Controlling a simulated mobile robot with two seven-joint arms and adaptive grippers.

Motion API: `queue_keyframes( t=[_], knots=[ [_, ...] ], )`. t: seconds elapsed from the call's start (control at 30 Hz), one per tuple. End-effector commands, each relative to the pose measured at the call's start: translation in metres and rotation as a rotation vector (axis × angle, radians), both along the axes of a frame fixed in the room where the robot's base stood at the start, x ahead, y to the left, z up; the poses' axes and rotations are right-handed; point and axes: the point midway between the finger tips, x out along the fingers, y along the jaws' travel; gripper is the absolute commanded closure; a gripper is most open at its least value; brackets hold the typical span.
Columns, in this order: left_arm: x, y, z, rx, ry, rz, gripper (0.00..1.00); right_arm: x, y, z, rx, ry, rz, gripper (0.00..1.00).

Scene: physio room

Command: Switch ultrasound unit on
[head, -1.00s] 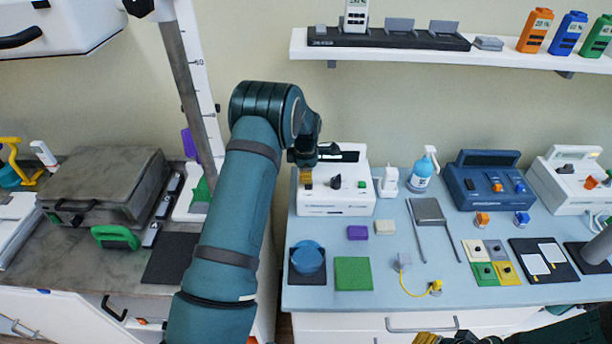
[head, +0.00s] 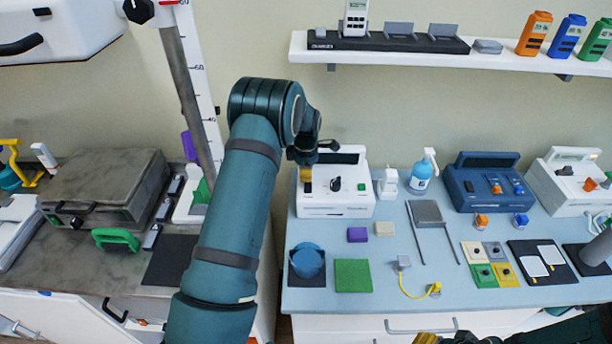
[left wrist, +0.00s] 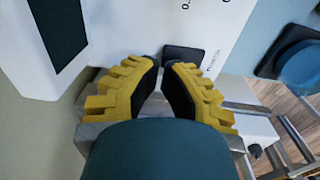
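A white desktop unit (head: 340,203) with a black knob (head: 335,184) and a green button (head: 362,187) stands at the left end of the blue-grey counter. I cannot read which unit is the ultrasound one. My left gripper (head: 306,186) points down at this unit's left front. In the left wrist view, my left gripper's yellow fingers (left wrist: 164,66) are slightly apart with nothing seen between them. Their tips are close to a dark square part (left wrist: 185,56) on the white casing (left wrist: 130,30); contact is unclear. My right gripper (head: 436,338) barely shows at the bottom edge.
A navy unit (head: 480,185) and another white unit (head: 560,190) stand further right. A white dispenser (head: 388,184) and blue bottle (head: 421,177) stand beside the first unit. A blue round item (head: 307,260) and green pad (head: 353,275) lie in front. A shelf (head: 430,56) hangs above.

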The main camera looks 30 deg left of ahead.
Motion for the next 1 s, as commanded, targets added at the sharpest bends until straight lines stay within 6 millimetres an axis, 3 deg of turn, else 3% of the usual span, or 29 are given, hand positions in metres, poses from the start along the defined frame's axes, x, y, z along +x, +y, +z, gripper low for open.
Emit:
queue_keyframes(
  t=[0.4,0.53,0.7,1.0],
  knots=[
    [-0.001,-0.002,0.08,0.0,-0.004,-0.001,1.0,0.0,0.0,0.0,0.0,0.0,0.0,0.53],
    [-0.002,-0.002,0.099,0.0,-0.002,0.0,1.0,0.0,0.0,0.0,0.0,0.0,0.0,0.53],
    [-0.003,-0.002,0.111,-0.001,0.001,0.0,1.0,0.0,0.0,0.0,0.0,0.0,0.0,0.53],
    [-0.003,-0.002,0.113,-0.001,0.002,0.0,1.0,0.0,0.0,0.0,0.0,0.0,0.0,0.53]
  ],
)
